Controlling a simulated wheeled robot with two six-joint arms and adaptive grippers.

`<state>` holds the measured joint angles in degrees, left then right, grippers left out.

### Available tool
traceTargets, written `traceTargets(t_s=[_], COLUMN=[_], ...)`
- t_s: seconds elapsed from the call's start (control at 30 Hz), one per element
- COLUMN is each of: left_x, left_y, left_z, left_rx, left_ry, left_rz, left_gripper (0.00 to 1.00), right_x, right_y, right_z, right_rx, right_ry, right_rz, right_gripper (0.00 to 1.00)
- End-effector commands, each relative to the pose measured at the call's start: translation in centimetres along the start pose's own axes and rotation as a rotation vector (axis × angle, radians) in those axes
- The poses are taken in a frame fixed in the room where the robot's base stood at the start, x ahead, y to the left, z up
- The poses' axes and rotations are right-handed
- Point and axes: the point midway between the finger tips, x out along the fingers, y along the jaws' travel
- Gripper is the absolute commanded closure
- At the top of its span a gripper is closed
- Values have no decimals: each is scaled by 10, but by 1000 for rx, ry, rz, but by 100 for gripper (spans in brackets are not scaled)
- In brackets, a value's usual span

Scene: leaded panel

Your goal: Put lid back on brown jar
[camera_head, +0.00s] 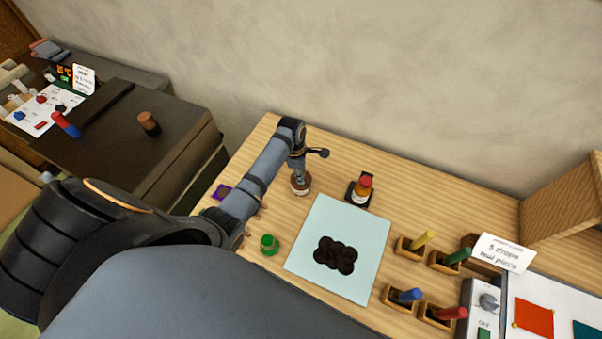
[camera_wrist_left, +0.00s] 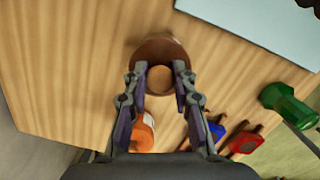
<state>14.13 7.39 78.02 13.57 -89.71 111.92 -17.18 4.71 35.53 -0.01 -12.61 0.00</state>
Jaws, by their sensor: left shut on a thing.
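The brown jar (camera_head: 301,186) stands upright on the wooden table, left of the pale blue sheet, with a light label on its side. My left gripper (camera_head: 298,174) points down at its top. In the left wrist view, the gripper (camera_wrist_left: 161,72) is shut on a round tan piece (camera_wrist_left: 161,79), which looks like the lid or its knob. A brown round rim (camera_wrist_left: 160,47) shows behind this piece. I cannot tell whether the lid rests on the jar or is held just above it. My right gripper is not in view.
An amber bottle with a red top (camera_head: 362,189) stands right of the jar. The pale blue sheet (camera_head: 350,220) carries several dark round pieces. A green-capped container (camera_head: 269,244) is near the front. Wooden holders with colored sticks (camera_head: 410,247) are at right.

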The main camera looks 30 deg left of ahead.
Motion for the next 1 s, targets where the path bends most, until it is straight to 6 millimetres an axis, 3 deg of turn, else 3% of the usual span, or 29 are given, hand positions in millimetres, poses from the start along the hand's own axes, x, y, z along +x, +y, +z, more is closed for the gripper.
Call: traceTargets(t_s=[0.87, 0.9, 1.0], left_x=[3, 3, 3], left_y=[0, 0, 0], left_z=[0, 0, 0], left_rx=[0, 0, 0], left_ry=[0, 0, 0], left_rz=[0, 0, 0], left_gripper=[100, 71, 58], right_x=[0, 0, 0], right_y=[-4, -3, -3], right_z=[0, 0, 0], right_rx=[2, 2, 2], right_ry=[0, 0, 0], right_rz=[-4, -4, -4], right_gripper=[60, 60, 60])
